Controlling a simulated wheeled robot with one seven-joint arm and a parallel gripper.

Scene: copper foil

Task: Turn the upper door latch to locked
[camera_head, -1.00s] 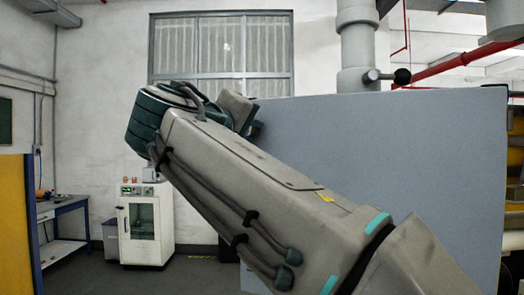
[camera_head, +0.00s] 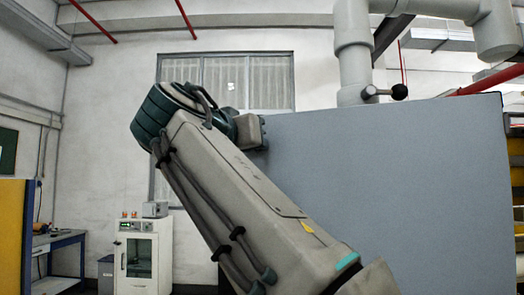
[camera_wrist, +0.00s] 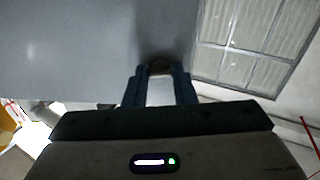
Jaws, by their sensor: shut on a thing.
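A large plain grey panel (camera_head: 400,190), which looks like the door, fills the right half of the head view. It also shows at the upper left of the wrist view (camera_wrist: 65,50). My gripper (camera_wrist: 160,72) is at the panel's edge in the wrist view. Its two blue fingers are shut on a small dark brownish piece, which looks like the latch (camera_wrist: 160,66). Most of the latch is hidden between the fingertips, so its angle cannot be told. In the head view my arm's end is at the panel's upper left edge, and the fingers are hidden.
A barred window (camera_head: 228,82) is in the wall behind. A white cabinet (camera_head: 137,255) and a blue workbench (camera_head: 58,245) stand at the lower left. Thick grey pipes (camera_head: 352,45) with a black-knobbed handle (camera_head: 398,92) are above the panel.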

